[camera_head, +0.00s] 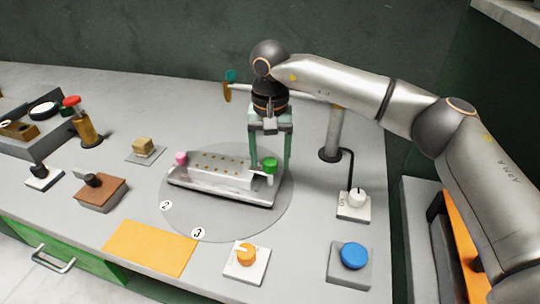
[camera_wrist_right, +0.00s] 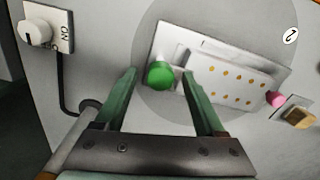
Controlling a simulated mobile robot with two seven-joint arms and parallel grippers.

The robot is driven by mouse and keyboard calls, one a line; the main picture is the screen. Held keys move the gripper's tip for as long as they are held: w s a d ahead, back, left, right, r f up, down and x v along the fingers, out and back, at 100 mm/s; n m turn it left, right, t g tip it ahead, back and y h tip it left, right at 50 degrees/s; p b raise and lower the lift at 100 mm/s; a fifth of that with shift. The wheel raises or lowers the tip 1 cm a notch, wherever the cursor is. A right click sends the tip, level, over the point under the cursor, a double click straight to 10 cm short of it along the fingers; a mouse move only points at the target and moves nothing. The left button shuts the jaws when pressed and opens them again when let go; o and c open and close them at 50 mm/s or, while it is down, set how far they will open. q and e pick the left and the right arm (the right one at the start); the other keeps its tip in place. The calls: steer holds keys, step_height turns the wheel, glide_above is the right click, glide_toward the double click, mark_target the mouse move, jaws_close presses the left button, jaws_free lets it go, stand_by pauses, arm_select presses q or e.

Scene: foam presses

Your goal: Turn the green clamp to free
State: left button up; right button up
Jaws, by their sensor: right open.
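The green clamp (camera_head: 270,165) is a round green knob at the right end of the silver fixture (camera_head: 188,181). It also shows in the right wrist view (camera_wrist_right: 160,75), between and just beyond the fingers. My right gripper (camera_head: 271,162) points down over the knob, its two greenish fingers apart and one on each side. In the right wrist view the gripper (camera_wrist_right: 162,85) is open and empty, with a gap between knob and fingers. A pink knob (camera_head: 181,158) sits at the fixture's left end. I cannot read the green clamp's marking. My left gripper is out of view.
The fixture stands on a grey round plate (camera_head: 225,230) with numbered marks. A metal post (camera_head: 334,130) stands to the right, near a white dial switch (camera_head: 356,198). An orange dial (camera_head: 246,256), a blue button (camera_head: 354,256) and an orange mat (camera_head: 151,248) lie in front.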

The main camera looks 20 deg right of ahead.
jaws_close()
stand_by(0.6)
